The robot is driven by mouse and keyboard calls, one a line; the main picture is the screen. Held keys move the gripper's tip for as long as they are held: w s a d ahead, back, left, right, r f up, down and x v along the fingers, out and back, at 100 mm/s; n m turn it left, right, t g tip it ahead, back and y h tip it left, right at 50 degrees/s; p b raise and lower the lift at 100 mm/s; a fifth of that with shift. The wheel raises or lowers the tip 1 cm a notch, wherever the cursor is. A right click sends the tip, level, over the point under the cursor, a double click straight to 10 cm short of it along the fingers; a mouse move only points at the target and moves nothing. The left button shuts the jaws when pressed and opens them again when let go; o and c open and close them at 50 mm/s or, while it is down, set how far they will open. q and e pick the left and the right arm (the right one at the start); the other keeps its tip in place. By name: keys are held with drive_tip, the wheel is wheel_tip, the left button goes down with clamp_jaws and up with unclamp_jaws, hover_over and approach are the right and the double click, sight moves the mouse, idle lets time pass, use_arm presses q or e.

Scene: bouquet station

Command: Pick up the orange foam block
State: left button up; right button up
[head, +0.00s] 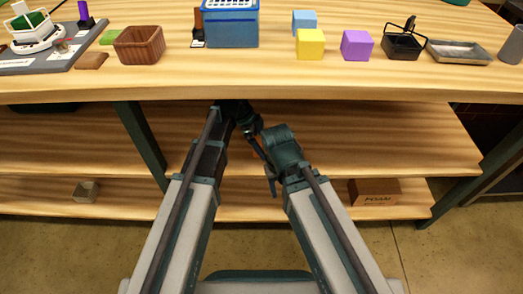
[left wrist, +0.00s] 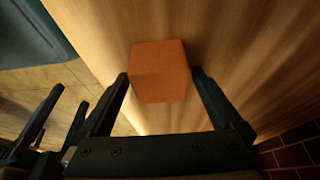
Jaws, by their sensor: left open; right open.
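The orange foam block (left wrist: 160,72) shows in the left wrist view against a wooden surface. My left gripper (left wrist: 160,77) is open, with one finger on either side of the block in that view. I cannot tell whether the fingers touch it. In the head view the block is not visible, and the left arm's end goes under the tabletop's front edge, so its fingertips are hidden. My right gripper (head: 260,158) is open and empty in front of the upper shelf, close to the left arm's end.
The tabletop (head: 300,82) overhangs the shelf (head: 380,135). On top are a brown basket (head: 139,45), blue container (head: 231,28), yellow block (head: 310,44), purple block (head: 357,45) and black caddy (head: 403,46). Below are a FOAM box (head: 374,192) and a small crate (head: 85,191).

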sight(260, 142)
use_arm(q)
drive_tip(key=shift+r, duration=0.1)
drive_tip(key=c, duration=1.3)
drive_tip(key=shift+o, duration=0.2)
wheel_tip(260, 142, up, 4)
drive_tip(key=p, duration=0.3)
drive_tip(key=shift+f+p, duration=0.2)
drive_tip(key=shift+p, duration=0.2)
drive_tip(key=shift+a+r, duration=0.1)
drive_tip(key=shift+a, duration=0.2)
drive_tip(key=a, duration=1.6)
drive_tip(key=shift+a, duration=0.7)
drive_tip(key=shift+f, duration=0.2)
